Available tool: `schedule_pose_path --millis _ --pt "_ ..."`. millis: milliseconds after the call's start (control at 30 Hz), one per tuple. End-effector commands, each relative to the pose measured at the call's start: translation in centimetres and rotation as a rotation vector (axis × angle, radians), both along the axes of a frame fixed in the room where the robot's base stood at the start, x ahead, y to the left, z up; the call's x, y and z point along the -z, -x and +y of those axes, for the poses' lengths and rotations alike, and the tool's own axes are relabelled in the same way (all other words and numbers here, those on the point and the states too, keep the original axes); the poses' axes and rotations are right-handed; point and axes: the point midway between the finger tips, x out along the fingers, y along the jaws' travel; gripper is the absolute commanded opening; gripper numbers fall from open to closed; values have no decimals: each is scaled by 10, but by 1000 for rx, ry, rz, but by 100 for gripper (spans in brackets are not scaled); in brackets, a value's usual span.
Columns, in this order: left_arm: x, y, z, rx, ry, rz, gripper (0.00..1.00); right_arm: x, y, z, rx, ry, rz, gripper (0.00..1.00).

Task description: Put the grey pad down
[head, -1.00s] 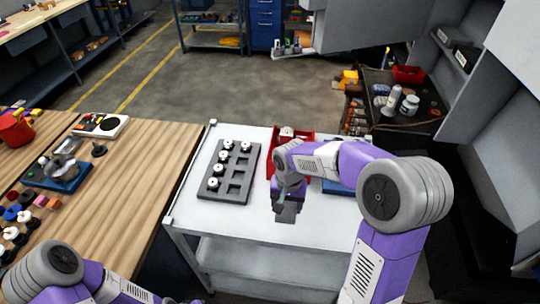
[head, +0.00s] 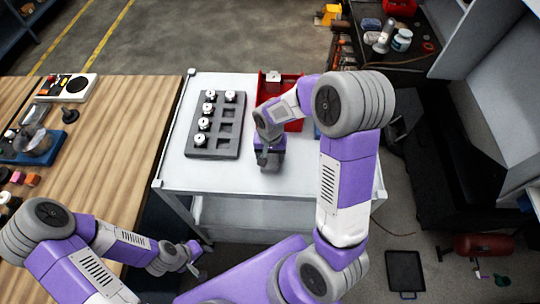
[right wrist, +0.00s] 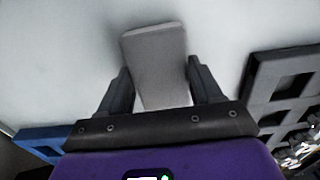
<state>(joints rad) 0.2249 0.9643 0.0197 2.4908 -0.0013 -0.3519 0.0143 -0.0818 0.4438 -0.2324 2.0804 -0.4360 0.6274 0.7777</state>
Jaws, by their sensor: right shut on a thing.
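The grey pad (right wrist: 155,50) is a flat, rounded rectangular piece between the fingers of my right gripper in the right wrist view. My right gripper (right wrist: 160,84) is shut on it, with one finger against each side. In the head view my right gripper (head: 265,160) points down over the white cart top (head: 215,177), just right of the grey tray; the pad is hardly visible there. I cannot tell whether the pad touches the cart top. My left gripper (head: 193,257) is low in front of the cart, away from the pad; its jaws are too small to judge.
The dark grey tray (head: 207,153) holds several white-topped parts in its left column; its right pockets look empty. A red bin (head: 292,84) stands behind my right arm. A wooden bench (head: 120,140) lies to the left. The cart's front left is clear.

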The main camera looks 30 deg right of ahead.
Motion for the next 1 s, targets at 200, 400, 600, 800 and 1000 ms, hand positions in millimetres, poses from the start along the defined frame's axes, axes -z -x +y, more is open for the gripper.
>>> schedule_pose_path --millis 200,400,600,800,1000 --pt "0 0 0 0 0 0 34 2 0 0 0 0 -2 40" --pt "4 0 0 0 0 0 34 6 0 0 1 0 -1 68" --pt "3 0 0 0 0 0 34 5 0 0 0 0 -1 90" --pt "3 0 0 0 0 0 34 5 0 0 0 0 -1 90" --pt "-3 0 0 0 0 0 34 -10 -1 0 1 0 -5 90"
